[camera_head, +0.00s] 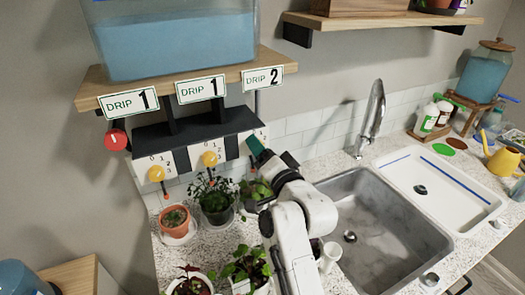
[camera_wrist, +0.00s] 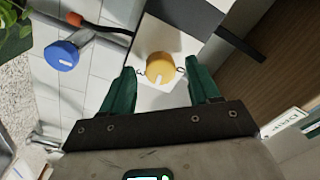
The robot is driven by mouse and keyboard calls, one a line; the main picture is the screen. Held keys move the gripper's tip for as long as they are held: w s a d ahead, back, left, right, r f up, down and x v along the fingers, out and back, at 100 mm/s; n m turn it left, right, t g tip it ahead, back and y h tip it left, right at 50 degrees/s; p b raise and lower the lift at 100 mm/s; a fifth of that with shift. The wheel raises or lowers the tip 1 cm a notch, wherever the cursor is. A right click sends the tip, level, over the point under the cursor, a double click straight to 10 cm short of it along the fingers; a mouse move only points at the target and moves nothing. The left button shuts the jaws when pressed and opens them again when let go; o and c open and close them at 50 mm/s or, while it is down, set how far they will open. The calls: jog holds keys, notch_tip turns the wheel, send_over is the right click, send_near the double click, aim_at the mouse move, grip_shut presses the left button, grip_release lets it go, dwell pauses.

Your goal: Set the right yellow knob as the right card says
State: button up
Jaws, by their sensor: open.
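Three cards hang on the shelf edge; the right card (camera_head: 262,78) reads DRIP 2. The other two, the left card (camera_head: 128,102) and middle card (camera_head: 201,88), read DRIP 1. The left yellow knob (camera_head: 156,173) and middle yellow knob (camera_head: 210,159) show on white dial plates. The right yellow knob is hidden behind my gripper (camera_head: 256,148) in the head view. In the wrist view a yellow knob (camera_wrist: 160,67) with a white mark sits between the open green fingers, with a small gap on both sides.
A blue knob (camera_wrist: 62,55) is at the left of the wrist view. A red knob (camera_head: 116,139) is on the wall left of the dials. Potted plants (camera_head: 216,200) stand below the dials; a sink (camera_head: 370,235) and tap (camera_head: 372,115) are to the right.

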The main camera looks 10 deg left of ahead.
jog(key=b+v, duration=0.2)
jog(key=v, duration=0.8)
jog(key=shift+s+d, duration=0.25)
jog(key=shift+s, duration=0.05)
